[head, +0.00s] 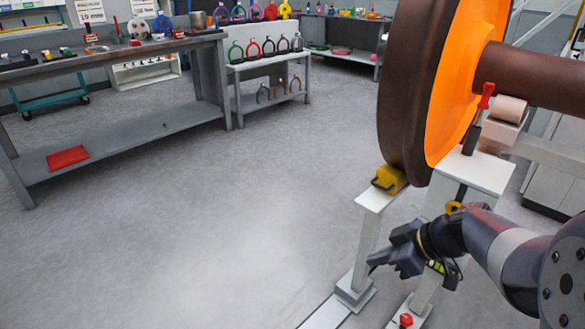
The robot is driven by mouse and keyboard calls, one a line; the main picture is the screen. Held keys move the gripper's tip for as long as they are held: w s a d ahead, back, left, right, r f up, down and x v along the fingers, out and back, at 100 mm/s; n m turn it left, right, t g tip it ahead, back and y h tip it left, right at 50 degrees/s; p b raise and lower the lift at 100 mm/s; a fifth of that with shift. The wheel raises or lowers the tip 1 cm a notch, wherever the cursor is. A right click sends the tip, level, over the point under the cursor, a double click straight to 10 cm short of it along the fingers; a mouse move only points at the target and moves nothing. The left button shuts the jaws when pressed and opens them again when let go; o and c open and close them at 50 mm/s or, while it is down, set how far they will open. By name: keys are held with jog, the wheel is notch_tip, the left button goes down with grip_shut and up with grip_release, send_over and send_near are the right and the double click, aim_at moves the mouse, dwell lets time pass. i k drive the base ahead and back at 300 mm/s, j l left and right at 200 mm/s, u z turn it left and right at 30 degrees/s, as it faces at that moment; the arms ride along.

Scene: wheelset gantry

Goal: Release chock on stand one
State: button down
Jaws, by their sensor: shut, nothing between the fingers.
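A yellow chock (390,179) sits on top of a white stand post (371,200), at the lower edge of the large brown and orange wheel (440,90). It appears to touch the wheel's rim. My gripper (376,262) is below the chock, in front of the post's lower part and apart from the chock. Its fingers are shut and hold nothing. A red-handled lever (486,96) stands beside the axle on a second, wider white post (480,170). My arm hides part of this post and a yellow part (454,207) on it.
The brown axle (535,75) runs right from the wheel over a roller support (508,108). A red knob (405,320) is low at the bottom edge. A workbench (120,135) and a rack of coloured shackles (265,60) stand at the back left. The grey floor between is clear.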

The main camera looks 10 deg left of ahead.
aim_at(389, 180)
jog(key=i+j+u, duration=0.25)
jog(key=u, duration=0.25)
jog(key=i+j+u, duration=0.25)
jog(key=u, duration=0.25)
jog(key=i+u, duration=0.5)
jog(key=i+j+z, duration=0.2)
jog(key=i, duration=0.15)
jog(key=i+z, duration=0.45)
jog(key=z, duration=0.25)
jog(key=i+j+z, duration=0.15)
jog(key=z, duration=0.3)
jog(key=i+j+z, duration=0.15)
jog(key=z, duration=0.3)
jog(key=i+j+z, duration=0.1)
jog(key=z, duration=0.35)
jog(key=i+j+z, duration=0.1)
jog(key=z, duration=0.4)
jog(key=j+z, duration=0.2)
jog(key=z, duration=0.25)
jog(key=j+z, duration=0.25)
jog(key=z, duration=0.25)
jog(key=j+z, duration=0.2)
jog(key=z, duration=0.25)
jog(key=j+z, duration=0.8)
